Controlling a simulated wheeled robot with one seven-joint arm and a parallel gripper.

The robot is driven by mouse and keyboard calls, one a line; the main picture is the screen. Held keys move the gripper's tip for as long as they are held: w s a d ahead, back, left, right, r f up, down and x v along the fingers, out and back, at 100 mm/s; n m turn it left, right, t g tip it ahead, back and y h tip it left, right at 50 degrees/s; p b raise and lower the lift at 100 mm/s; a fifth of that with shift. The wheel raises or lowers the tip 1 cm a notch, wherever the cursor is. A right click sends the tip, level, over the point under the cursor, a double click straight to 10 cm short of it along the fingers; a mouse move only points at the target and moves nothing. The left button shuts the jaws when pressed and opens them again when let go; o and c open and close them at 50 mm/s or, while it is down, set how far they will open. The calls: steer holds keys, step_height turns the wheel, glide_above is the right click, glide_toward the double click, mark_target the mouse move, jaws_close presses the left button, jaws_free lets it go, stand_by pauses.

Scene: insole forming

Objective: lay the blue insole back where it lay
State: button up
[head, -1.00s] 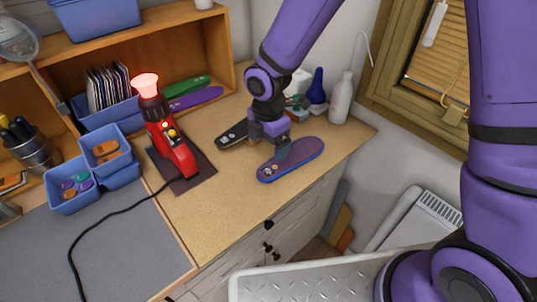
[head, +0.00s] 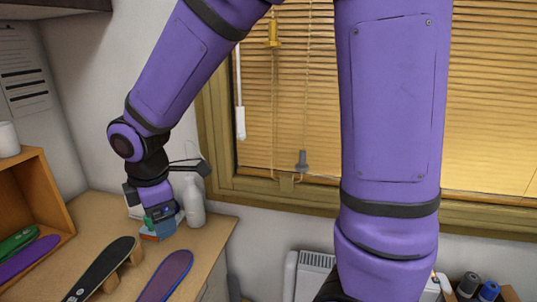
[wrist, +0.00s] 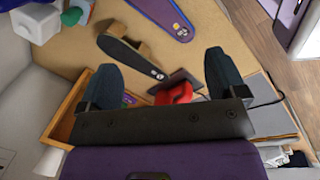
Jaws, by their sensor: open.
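The blue insole (head: 168,276) lies on the wooden counter near its right edge, cut off by the bottom of the head view. It also shows at the top of the wrist view (wrist: 165,14), with pale round marks near one end. My gripper (head: 160,213) is raised above the back of the counter, apart from the insole. In the wrist view its two dark fingers (wrist: 160,75) are spread with nothing between them. The black insole (head: 98,270) lies left of the blue one, with wooden pieces beside it.
A white bottle (head: 193,203) stands just right of my gripper at the back of the counter (head: 205,245). Green (head: 18,241) and purple (head: 26,261) insoles are at the shelf on the left. The red heat tool (wrist: 174,93) shows beyond my fingers in the wrist view.

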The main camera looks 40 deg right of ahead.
steer(key=s+d+r+m+t, duration=0.3)
steer(key=s+d+r+m, duration=1.1)
steer(key=s+m, duration=0.2)
steer(key=shift+s+d+m, duration=0.25)
steer(key=shift+s+m, duration=0.15)
steer(key=shift+s, duration=0.35)
